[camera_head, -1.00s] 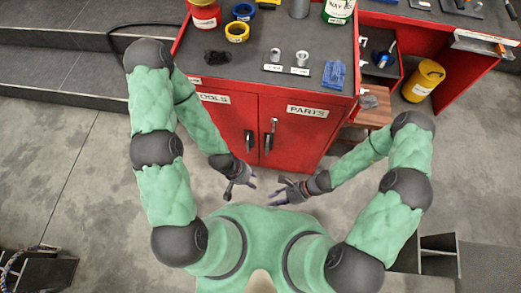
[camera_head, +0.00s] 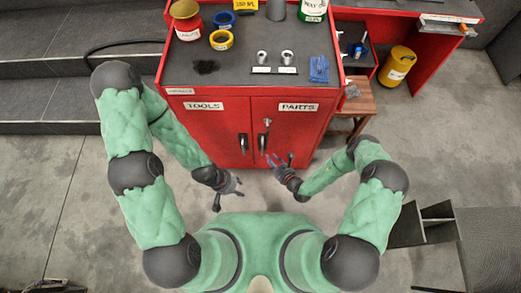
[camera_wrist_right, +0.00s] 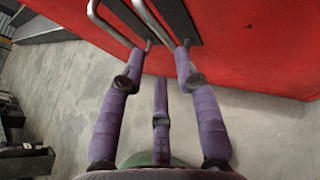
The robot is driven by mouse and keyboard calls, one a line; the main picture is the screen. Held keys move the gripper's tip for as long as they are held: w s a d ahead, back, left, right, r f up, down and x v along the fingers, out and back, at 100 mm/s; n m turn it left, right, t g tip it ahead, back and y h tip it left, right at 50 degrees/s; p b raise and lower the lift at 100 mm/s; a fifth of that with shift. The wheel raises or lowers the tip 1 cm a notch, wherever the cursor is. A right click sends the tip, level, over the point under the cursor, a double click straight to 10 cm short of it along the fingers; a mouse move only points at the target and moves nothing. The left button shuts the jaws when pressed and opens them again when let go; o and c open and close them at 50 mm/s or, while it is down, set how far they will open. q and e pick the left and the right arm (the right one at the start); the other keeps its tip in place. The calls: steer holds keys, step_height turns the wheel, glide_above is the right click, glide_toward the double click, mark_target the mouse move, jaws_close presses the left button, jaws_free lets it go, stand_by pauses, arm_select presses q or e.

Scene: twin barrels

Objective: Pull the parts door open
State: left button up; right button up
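The red parts door (camera_head: 297,128) is the right-hand door of the cabinet, under a PARTS label, and looks shut. Its upright parts handle (camera_head: 262,143) is a bar near the middle seam. It also shows at the top of the right wrist view (camera_wrist_right: 148,18). My right gripper (camera_head: 276,161) is just in front of and below this handle. In the right wrist view its purple fingers (camera_wrist_right: 160,66) are spread, with the tips near the handle's lower end; contact is unclear. My left gripper (camera_head: 236,186) is lower, away from the doors, and appears empty with fingers spread.
The tools door (camera_head: 209,130) with its own handle (camera_head: 243,144) is left of the parts door. A lock or key (camera_head: 267,122) sits above the parts handle. A wooden stool (camera_head: 358,102) stands right of the cabinet. The floor before the doors is clear.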

mark_target(262, 150)
steer(key=b+x, duration=0.3)
steer(key=x, duration=0.5)
steer(key=shift+w+a+f, duration=0.1)
steer(key=shift+a+f, duration=0.05)
steer(key=shift+w+a+f+b, duration=0.15)
steer(key=shift+w+a+b, duration=0.2)
steer(key=shift+w, duration=0.15)
jaws_close()
